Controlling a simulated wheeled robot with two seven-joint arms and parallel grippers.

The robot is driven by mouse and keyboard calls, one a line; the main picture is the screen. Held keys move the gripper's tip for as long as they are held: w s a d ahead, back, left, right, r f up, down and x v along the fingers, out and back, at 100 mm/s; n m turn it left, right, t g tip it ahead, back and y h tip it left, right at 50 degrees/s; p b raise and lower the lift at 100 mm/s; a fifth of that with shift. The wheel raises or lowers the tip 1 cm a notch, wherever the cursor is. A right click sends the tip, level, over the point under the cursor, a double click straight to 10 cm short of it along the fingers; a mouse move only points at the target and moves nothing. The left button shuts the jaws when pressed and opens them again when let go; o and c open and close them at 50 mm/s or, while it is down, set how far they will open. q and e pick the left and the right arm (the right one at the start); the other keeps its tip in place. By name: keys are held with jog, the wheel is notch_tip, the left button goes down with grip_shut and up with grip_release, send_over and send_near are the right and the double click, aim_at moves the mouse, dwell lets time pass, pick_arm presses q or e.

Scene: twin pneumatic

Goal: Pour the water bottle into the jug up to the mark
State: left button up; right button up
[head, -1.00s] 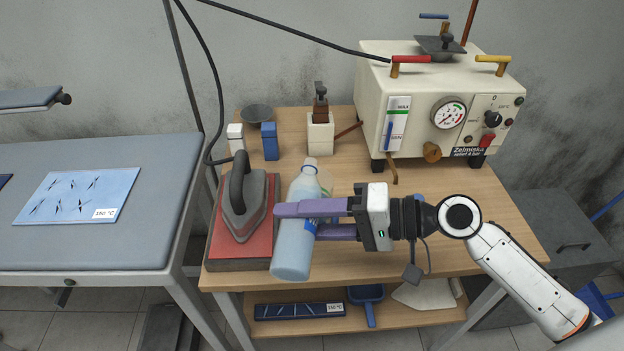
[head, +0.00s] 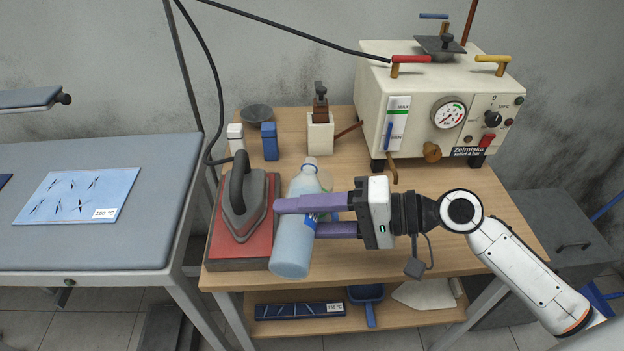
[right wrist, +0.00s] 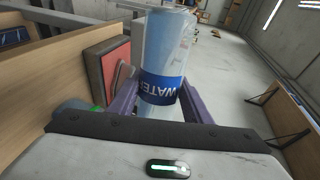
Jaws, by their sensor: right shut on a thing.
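The water bottle (head: 292,250) is pale blue and clear, with a blue label and a whitish cap end. My right gripper (head: 298,218) is shut around its middle, over the table's front part, with the neck pointing away from me and slightly right. In the right wrist view the bottle (right wrist: 168,60) stands between the purple fingers with its WATER label upside down. My left gripper is not in view.
A clothes iron (head: 241,205) on a red pad is close left of the bottle. A cream steam generator (head: 405,115) stands at the back right. Small white and blue containers (head: 270,142) stand behind. The wooden table (head: 460,240) is clear at front right.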

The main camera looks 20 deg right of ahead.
jog(key=shift+r+m, duration=0.4)
jog(key=shift+r, duration=0.15)
dwell(1.3)
